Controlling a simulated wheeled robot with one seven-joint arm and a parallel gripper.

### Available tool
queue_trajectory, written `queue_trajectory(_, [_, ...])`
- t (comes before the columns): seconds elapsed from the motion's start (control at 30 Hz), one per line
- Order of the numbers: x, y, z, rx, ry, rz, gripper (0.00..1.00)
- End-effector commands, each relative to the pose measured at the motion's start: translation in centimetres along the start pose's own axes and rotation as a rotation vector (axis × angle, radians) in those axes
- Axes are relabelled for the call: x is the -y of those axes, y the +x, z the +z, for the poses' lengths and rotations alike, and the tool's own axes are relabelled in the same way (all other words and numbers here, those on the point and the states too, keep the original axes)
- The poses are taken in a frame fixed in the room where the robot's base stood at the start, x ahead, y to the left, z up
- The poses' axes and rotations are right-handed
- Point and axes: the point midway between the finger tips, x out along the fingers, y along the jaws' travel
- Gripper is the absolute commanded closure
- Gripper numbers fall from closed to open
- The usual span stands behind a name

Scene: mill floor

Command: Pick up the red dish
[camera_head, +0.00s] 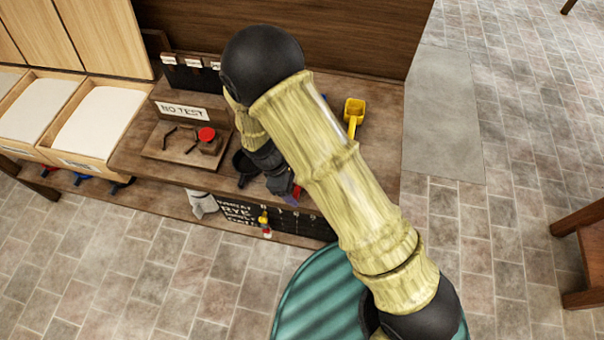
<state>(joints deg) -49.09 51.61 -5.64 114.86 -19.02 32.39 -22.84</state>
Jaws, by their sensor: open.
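No clear red dish shows. A small red patch (297,192) shows beside my gripper at the bench's front edge; it is mostly hidden, and I cannot tell what it belongs to. A round red top (207,134) sits on a small brown jar-like piece on a wooden board, left of my gripper. My gripper (281,186) is dark and points down at the front edge of the bench, partly covered by my own arm. Its fingers are small here and look empty. I cannot tell whether it touches the red patch.
Bins of pale material (98,122) stand left. A lettered blackboard (236,212) is below. Tiled floor (500,215) is open at right, before a wooden stand (585,230).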

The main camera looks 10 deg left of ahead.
Motion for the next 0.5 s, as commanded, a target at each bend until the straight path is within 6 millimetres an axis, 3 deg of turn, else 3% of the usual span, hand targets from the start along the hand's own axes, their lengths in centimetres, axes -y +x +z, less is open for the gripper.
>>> queue_trajectory(0.47, [0.03, -0.03, -0.05, 0.0, -0.001, 0.001, 0.35])
queue_trajectory(0.5, [0.04, -0.04, -0.05, 0.0, -0.001, 0.001, 0.41])
